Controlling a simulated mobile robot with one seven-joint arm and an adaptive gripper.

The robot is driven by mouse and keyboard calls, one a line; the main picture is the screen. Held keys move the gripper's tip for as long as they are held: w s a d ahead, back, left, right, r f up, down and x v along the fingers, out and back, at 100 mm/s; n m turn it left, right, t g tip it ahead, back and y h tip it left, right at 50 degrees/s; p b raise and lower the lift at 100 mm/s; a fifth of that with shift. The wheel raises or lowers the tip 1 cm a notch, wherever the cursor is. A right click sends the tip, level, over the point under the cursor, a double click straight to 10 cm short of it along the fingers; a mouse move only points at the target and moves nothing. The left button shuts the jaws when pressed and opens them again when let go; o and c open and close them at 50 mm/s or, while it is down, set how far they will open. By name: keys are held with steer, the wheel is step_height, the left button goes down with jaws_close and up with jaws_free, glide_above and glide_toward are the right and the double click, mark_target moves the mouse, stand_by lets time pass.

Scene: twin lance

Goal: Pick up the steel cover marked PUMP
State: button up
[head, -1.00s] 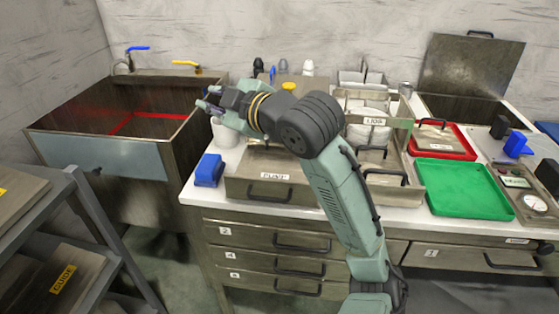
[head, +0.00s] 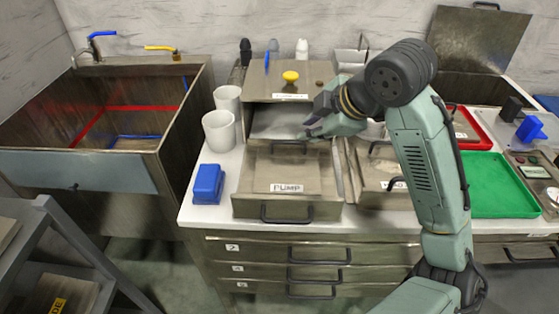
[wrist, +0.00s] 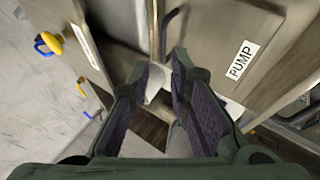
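The steel cover marked PUMP (head: 290,170) lies on the worktop left of my arm, its white label facing up. A dark bar handle (head: 287,217) shows at its front edge. In the wrist view the PUMP-labelled steel cover (wrist: 212,45) is at the upper right, just beyond my right finger. My gripper (head: 308,127) is above and behind the cover's far right part, pointing left. In the wrist view my gripper (wrist: 160,65) has its fingers spread, with nothing held between them. A dark bar passes between and beyond the fingertips; whether they touch it is unclear.
A steel box with a yellow knob (head: 291,77) stands behind the cover. White cups (head: 219,131) and a blue block (head: 208,184) are to its left. A deep sink (head: 80,170) is at the far left. Steel bins and a green tray (head: 490,185) are to the right.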

mark_target(290, 142)
steer(key=p+x, duration=0.1)
steer(key=x, duration=0.4)
steer(key=p+x, duration=0.1)
steer(key=x, duration=0.4)
steer(key=shift+s+f, duration=0.15)
steer(key=shift+s, duration=0.05)
steer(key=shift+c, duration=0.3)
jaws_close()
